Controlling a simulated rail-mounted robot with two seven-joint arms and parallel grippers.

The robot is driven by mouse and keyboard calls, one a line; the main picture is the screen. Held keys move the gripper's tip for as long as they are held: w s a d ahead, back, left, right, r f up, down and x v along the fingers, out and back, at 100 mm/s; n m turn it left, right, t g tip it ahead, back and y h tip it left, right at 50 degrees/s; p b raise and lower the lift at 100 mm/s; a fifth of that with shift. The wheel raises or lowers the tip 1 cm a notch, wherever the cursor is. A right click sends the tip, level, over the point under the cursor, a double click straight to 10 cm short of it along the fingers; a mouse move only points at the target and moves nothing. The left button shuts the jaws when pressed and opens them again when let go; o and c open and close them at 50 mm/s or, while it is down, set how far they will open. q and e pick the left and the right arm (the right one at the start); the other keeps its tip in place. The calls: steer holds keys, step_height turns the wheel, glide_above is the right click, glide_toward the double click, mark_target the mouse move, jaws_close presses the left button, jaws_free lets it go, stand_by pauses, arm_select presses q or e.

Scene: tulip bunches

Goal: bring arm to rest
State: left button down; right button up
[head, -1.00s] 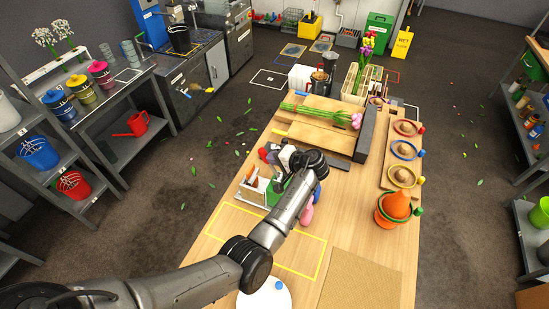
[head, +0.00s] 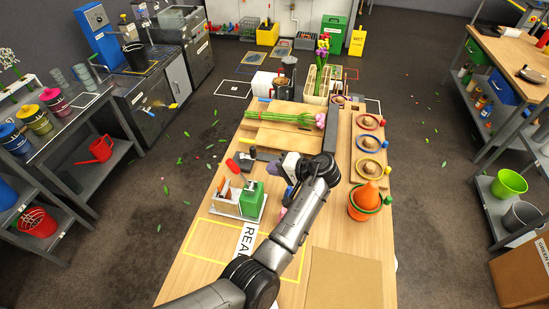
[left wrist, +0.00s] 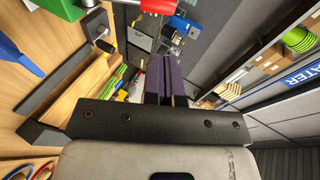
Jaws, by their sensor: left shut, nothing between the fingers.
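My left arm reaches in from the bottom of the head view. A tulip bunch (head: 285,117) with green stems and pink heads lies on a wooden board (head: 290,137) beyond the gripper. More tulips (head: 323,48) stand upright in a cream crate (head: 314,98) at the far end. My right gripper does not show.
A caddy with a green block (head: 251,199) is left of my arm. A yellow outline and brown sheet (head: 344,279) mark the near table.

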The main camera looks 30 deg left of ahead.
arm_select(q)
steer(key=shift+w+d+r, duration=0.1)
steer(key=shift+d, duration=0.1)
steer(key=d+r+t+h, duration=0.4)
steer(key=r+t+h, duration=0.6)
steer(key=r+t, duration=0.15)
steer(key=s+f+m+g+h, duration=0.1)
steer(key=s+f+g, duration=0.1)
steer(key=s+f, duration=0.85)
steer(key=s+d+f+m+g+h, duration=0.15)
steer(key=s+f, duration=0.45)
steer(key=s, duration=0.9)
steer(key=s+f+m+g+h, duration=0.1)
steer(key=s+f+m+g, duration=0.15)
steer(key=s+f, duration=0.8)
step_height(320, 180, up, 20)
steer(key=s+p, duration=0.2)
steer(key=p, duration=1.6)
steer(key=shift+s+a+r+n+g, duration=0.2)
steer(key=shift+s+n+g, duration=0.15)
steer(key=shift+n, duration=0.05)
